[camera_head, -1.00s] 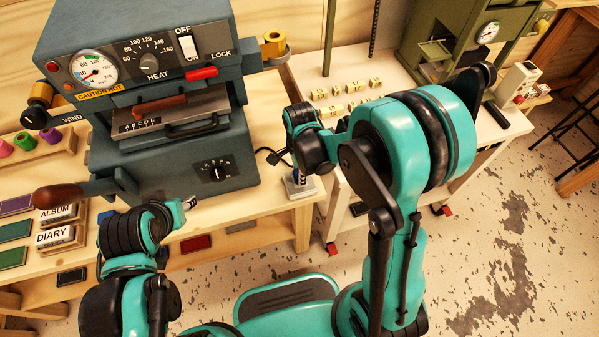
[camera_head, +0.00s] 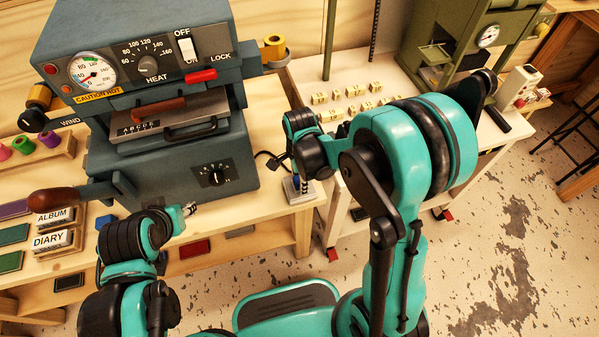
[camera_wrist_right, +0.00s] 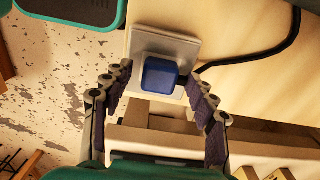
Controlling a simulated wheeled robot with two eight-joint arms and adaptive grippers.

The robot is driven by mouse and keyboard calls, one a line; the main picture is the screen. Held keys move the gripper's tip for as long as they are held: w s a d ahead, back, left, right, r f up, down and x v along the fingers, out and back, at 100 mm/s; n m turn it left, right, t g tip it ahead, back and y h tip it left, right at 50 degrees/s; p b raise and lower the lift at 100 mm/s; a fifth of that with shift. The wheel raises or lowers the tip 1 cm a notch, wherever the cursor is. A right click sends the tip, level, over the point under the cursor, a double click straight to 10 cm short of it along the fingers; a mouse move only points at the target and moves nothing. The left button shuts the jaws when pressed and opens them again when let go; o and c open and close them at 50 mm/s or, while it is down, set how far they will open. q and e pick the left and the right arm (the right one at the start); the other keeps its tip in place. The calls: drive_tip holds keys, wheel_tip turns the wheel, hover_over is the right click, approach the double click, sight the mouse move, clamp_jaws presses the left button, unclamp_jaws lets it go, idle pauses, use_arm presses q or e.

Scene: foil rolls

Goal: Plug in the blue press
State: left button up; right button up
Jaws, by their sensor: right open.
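The blue-grey press (camera_head: 170,170) stands on the bench at the left of the head view, with a gauge, a HEAT dial and an OFF/ON switch. In the right wrist view a blue plug (camera_wrist_right: 160,76) sits over a pale grey plate (camera_wrist_right: 140,45); I cannot tell how it is seated. A black cable (camera_wrist_right: 255,55) runs from beside it to the right. My right gripper (camera_wrist_right: 165,95) is open, its fingers on either side of the plug, apart from it. In the head view the plug is mostly hidden by this gripper. My left gripper (camera_head: 189,209) is before the press; its jaws are unclear.
An olive-green machine (camera_head: 450,45) stands at the back right. Several yellow blocks (camera_head: 350,92) lie on the pale table. ALBUM and DIARY blocks (camera_head: 52,240) and colored spools (camera_head: 25,146) are at the left. Open floor (camera_head: 500,220) lies at the right.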

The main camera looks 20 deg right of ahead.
wheel_tip(320, 180, up, 12)
drive_tip(key=shift+f, duration=0.15)
idle(0.7)
drive_tip(key=s+d+r+n+t, duration=0.2)
drive_tip(key=s+n, duration=0.3)
drive_tip(key=n, duration=0.3)
drive_tip(key=s+d+r+n+t, duration=0.2)
drive_tip(key=s+n+t, duration=0.3)
drive_tip(key=n, duration=0.4)
drive_tip(key=shift+s+d+r+n, duration=0.15)
drive_tip(key=shift+d+r+n, duration=0.05)
drive_tip(key=shift+d+n, duration=0.15)
